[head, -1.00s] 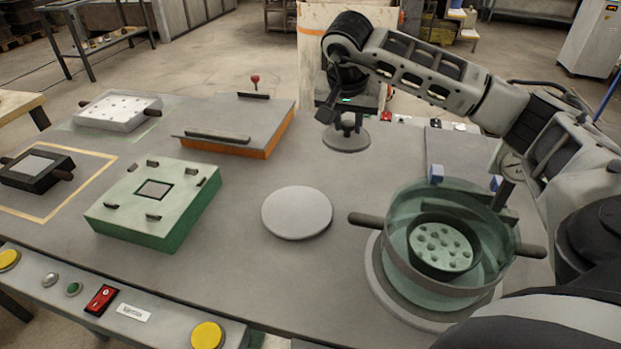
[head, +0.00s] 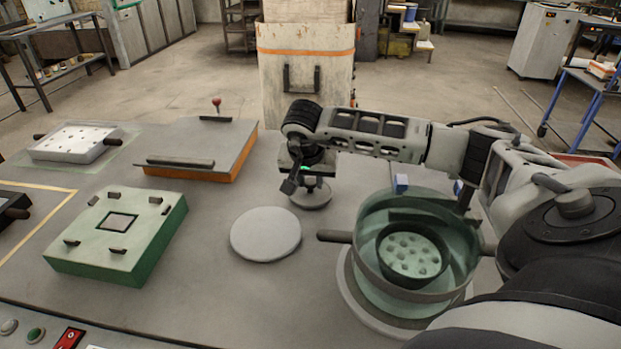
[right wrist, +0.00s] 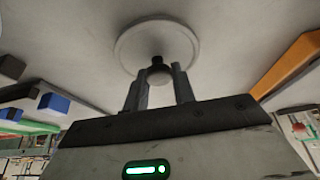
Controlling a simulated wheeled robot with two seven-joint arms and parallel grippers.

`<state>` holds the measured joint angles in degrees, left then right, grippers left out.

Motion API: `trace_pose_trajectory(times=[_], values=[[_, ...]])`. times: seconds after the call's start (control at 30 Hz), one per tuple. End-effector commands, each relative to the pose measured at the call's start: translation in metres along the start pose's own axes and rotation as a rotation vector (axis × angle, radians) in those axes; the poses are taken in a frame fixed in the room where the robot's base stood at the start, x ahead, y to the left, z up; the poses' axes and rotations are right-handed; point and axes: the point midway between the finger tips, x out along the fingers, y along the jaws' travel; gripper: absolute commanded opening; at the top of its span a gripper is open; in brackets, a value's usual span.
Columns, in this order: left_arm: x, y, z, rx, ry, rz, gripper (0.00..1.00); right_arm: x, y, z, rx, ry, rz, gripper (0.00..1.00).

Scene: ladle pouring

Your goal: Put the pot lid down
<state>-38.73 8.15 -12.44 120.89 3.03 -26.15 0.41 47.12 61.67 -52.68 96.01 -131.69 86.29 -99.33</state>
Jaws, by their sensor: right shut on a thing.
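The pot lid (head: 312,199) is a small round grey disc with a knob on top. My right gripper (head: 311,180) is shut on its knob, and the lid hangs level beneath it. The right wrist view shows the lid (right wrist: 130,42) beyond the fingers (right wrist: 158,78), with the knob between them. The lid is low over the grey table, behind and right of a flat round grey disc (head: 266,234). I cannot tell whether the lid touches the table. The open greenish pot (head: 366,262) stands at right, with a perforated insert inside. My left gripper is not in view.
A green mould block (head: 100,240) lies left of the disc. An orange-sided box (head: 205,150) and a white perforated block (head: 75,142) lie at the back left. The pot's left handle (head: 334,236) sticks out towards the disc. Small blue blocks (head: 400,182) stand behind the pot.

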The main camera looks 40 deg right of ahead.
Motion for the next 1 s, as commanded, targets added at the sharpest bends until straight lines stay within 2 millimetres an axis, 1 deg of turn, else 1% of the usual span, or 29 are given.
trace_pose_trajectory(times=[0.3, 0.33, 0.4, 0.63, 0.73, 0.8, 0.87, 1.0], values=[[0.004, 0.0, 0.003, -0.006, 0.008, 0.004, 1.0, 0.009, 0.0, 0.004, 0.0, 0.0, 0.001, 0.03], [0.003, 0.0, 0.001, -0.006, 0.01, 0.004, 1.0, 0.008, 0.0, 0.003, 0.0, 0.0, 0.001, 0.31], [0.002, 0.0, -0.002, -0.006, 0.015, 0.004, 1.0, 0.007, 0.0, 0.003, 0.0, 0.0, 0.001, 0.48], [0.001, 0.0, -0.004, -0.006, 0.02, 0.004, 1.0, 0.007, 0.0, 0.003, 0.0, 0.0, 0.001, 0.48], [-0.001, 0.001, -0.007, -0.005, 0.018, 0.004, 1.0, 0.003, 0.0, 0.001, 0.0, 0.0, 0.0, 0.48], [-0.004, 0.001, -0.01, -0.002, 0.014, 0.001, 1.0, -0.005, 0.0, -0.002, 0.0, 0.0, 0.0, 0.48], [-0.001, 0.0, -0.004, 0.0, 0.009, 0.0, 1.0, -0.01, -0.001, -0.001, -0.001, 0.001, -0.002, 0.48], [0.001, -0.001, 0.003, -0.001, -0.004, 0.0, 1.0, -0.039, -0.001, -0.001, -0.001, 0.003, -0.004, 0.48]])
